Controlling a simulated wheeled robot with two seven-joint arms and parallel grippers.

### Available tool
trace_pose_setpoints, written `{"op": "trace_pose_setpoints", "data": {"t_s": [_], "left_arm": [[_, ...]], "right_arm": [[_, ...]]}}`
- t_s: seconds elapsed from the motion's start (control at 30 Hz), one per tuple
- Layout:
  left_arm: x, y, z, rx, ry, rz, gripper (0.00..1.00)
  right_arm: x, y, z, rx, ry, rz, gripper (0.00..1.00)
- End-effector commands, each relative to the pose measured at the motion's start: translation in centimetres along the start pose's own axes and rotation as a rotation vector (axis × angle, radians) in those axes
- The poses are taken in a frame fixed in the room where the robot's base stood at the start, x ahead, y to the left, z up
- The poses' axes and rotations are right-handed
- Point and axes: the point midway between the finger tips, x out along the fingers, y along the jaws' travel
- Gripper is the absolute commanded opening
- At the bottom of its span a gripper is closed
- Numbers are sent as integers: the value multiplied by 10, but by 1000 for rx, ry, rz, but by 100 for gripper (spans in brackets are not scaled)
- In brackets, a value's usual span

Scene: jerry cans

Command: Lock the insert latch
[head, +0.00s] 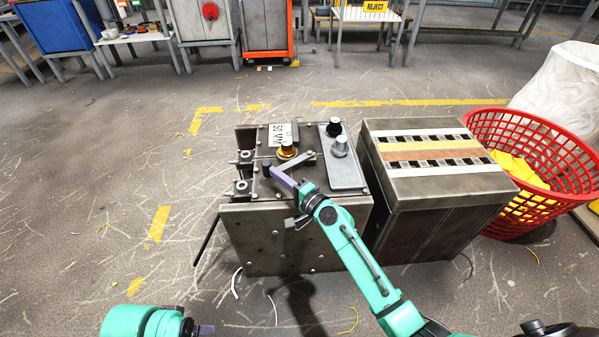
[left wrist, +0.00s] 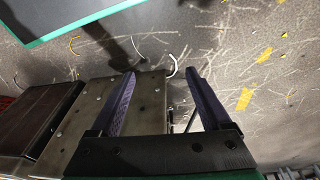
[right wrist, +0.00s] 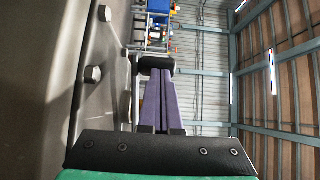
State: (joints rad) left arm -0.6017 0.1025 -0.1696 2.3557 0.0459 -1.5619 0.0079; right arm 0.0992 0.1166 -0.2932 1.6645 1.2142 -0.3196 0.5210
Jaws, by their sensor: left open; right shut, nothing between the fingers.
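A metal fixture (head: 290,238) stands on the floor, with a "50 MM" label and an amber knob (head: 287,150) on top. A grey latch lever (head: 298,162) lies across the top near that knob, with a black knob (head: 266,169) at its left end. My right gripper (head: 274,174) is shut and empty, its purple fingertips at the black knob; contact is unclear. In the right wrist view a black cylinder (right wrist: 155,63) is at the fingertips. My left gripper (left wrist: 158,82) is open, away from the latch.
A second metal box (head: 430,220) with a slotted, striped top stands close on the right. Beyond it are a red basket (head: 508,215) with yellow pieces and a white bag (head: 560,95). Two black-topped clamps (head: 242,173) stick out at the fixture's left.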

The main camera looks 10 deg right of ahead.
Motion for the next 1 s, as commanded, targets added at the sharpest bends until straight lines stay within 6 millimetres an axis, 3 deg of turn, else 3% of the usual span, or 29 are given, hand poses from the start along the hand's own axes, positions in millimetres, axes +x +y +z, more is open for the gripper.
{"op": "trace_pose_setpoints", "data": {"t_s": [0.13, 0.2, 0.57, 1.0], "left_arm": [[32, -7, 5, -14, -36, -18, 81], [37, -7, 5, -14, -29, -18, 81], [-7, 2, 3, 4, -3, 5, 81], [17, 24, -20, 40, 152, 62, 81]], "right_arm": [[17, -5, 4, 3, 85, 0, 0], [27, -1, 4, -1, 98, -2, 0], [69, 3, -4, -3, 95, -1, 0], [88, -1, -13, -3, 97, -1, 0]]}}
